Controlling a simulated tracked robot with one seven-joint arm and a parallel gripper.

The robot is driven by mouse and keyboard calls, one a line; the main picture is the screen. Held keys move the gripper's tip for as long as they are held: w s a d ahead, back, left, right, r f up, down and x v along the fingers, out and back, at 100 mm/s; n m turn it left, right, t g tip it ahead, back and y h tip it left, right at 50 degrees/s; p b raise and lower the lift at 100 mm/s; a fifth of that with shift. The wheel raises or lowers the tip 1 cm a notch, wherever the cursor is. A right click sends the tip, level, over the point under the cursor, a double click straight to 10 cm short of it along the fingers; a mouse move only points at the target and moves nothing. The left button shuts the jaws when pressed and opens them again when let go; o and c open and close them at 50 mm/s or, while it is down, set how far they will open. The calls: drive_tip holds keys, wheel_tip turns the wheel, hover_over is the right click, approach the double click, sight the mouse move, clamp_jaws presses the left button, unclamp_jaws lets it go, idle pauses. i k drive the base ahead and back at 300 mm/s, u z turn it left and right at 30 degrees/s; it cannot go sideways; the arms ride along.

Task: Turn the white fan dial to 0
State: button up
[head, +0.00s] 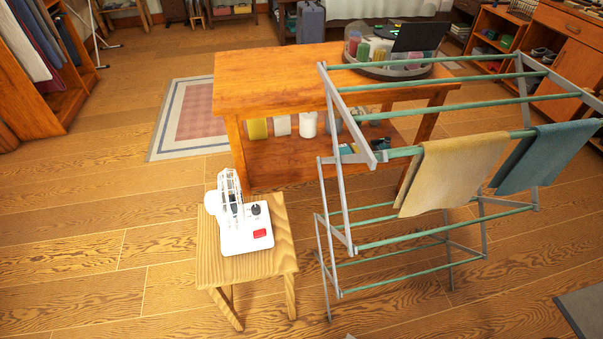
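A white fan (228,205) stands on a small wooden stool (217,266) left of the picture's middle. Its caged head rises at the back left of a flat white base (236,240). A black dial (256,209) sits on the base beside the cage. A red patch (260,233) lies in front of the dial. The dial's setting and any numbers are too small to read. My gripper is not in view.
A drying rack (347,234) with a tan cloth (452,172) and a teal cloth (548,157) stands close to the right of the stool. A wooden table (268,84) with a lower shelf is behind. Floor left and in front of the stool is clear.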

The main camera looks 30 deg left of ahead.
sight(255, 209)
drive_tip(key=z, duration=0.05)
drive_tip(key=k, duration=0.8)
drive_tip(key=u, duration=1.1)
